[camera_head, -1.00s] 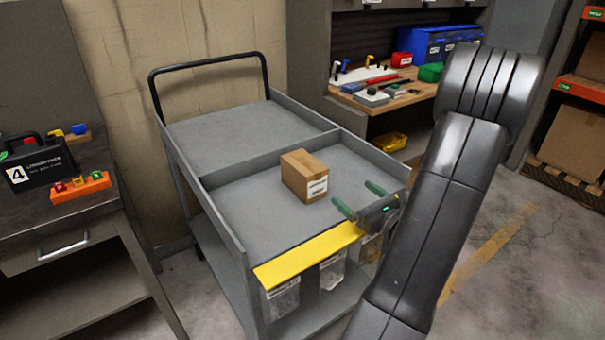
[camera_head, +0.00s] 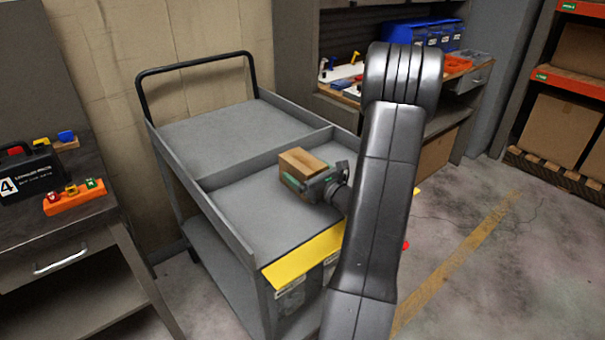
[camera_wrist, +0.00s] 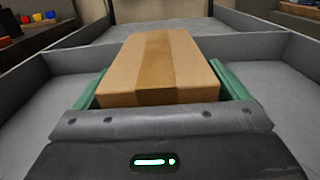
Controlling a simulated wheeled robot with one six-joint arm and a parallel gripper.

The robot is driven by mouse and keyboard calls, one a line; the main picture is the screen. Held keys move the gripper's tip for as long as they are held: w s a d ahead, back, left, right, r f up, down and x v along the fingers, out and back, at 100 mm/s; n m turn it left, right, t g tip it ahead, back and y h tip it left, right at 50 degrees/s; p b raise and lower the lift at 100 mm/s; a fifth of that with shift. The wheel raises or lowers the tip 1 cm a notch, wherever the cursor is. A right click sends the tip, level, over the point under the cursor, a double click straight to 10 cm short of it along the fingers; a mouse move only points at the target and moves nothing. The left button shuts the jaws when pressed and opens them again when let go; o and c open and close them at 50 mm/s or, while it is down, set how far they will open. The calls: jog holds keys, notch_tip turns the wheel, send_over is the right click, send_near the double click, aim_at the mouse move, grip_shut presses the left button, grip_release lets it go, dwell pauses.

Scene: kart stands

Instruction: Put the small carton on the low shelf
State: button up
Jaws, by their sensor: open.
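The small carton (camera_head: 301,163) is a brown cardboard box with a tape strip on top. It sits on the near section of the grey cart's top tray (camera_head: 240,210). My gripper (camera_head: 301,184) is at the carton, with its green fingers open. In the wrist view the carton (camera_wrist: 162,65) lies between the two fingers (camera_wrist: 163,84), one along each side. I cannot tell whether either finger touches it. The cart's lower shelf (camera_head: 218,262) shows partly below the top tray. My arm hides the cart's right side.
A yellow strip (camera_head: 300,252) runs along the cart's near edge. A dark bench (camera_head: 60,225) with a black case (camera_head: 30,172) and an orange block (camera_head: 75,197) stands at left. A workbench is behind. An orange-beamed rack (camera_head: 565,85) is at right, with open floor before it.

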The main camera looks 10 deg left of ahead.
jog(key=c, duration=1.5)
